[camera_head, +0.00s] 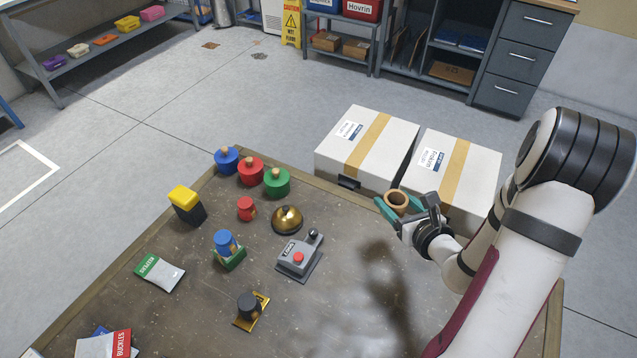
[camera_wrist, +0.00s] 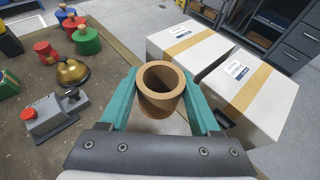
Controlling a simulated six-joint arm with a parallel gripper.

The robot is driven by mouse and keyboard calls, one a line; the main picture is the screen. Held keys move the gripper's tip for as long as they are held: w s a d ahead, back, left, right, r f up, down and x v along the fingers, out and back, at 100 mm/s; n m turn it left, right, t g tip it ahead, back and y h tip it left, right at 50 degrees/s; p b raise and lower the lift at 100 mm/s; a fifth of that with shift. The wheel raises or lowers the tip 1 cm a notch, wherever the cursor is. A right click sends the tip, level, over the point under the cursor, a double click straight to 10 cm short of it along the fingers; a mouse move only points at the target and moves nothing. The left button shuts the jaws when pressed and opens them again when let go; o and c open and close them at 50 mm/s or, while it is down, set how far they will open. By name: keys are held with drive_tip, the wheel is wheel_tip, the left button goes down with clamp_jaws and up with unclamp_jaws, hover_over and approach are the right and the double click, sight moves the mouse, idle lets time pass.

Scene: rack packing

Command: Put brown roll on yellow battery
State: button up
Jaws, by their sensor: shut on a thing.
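The brown roll (camera_head: 397,200) is a short hollow tube, held upright with its open end up. My gripper (camera_head: 396,208) is shut on it, with a teal finger on each side. In the wrist view the roll (camera_wrist: 161,98) sits between both fingers, above the right side of the table. The yellow battery (camera_head: 186,205) is a block with a yellow top and a black lower part. It stands upright at the table's left back edge, well to the left of my gripper. Only part of it shows at the left edge of the wrist view (camera_wrist: 8,42).
Blue (camera_head: 227,160), red (camera_head: 250,171) and green (camera_head: 276,182) knobbed weights stand near the battery. A small red piece (camera_head: 246,209), a brass bell (camera_head: 287,220) and a grey button box (camera_head: 298,258) stand between. Two white cartons (camera_head: 368,150) flank the table's back right edge.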

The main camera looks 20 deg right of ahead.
drive_tip(key=w+a+r+n+g+y, duration=0.1)
drive_tip(key=w+a+r+n+y, duration=0.15)
drive_tip(key=w+a, duration=0.5)
drive_tip(key=w+a+r+n+g+y, duration=0.1)
drive_tip(key=w+a+r+n+y, duration=0.2)
drive_tip(key=w+a, duration=0.45)
drive_tip(key=w+a+r+n+g+y, duration=0.1)
drive_tip(key=w+a+r+n+y, duration=0.1)
drive_tip(key=a, duration=0.7)
drive_tip(key=w+a+r+n+g+y, duration=0.1)
drive_tip(key=a+r+y, duration=0.15)
drive_tip(key=a, duration=0.65)
hover_over(182, 194)
drive_tip(key=shift+h, duration=0.3)
wheel_tip(182, 194, down, 7)
drive_tip(key=shift+r, duration=0.1)
wheel_tip(182, 194, down, 3)
drive_tip(key=shift+f, duration=0.5)
drive_tip(key=o, duration=1.4)
drive_tip(key=shift+f, duration=0.15)
drive_tip(key=shift+c, duration=0.2)
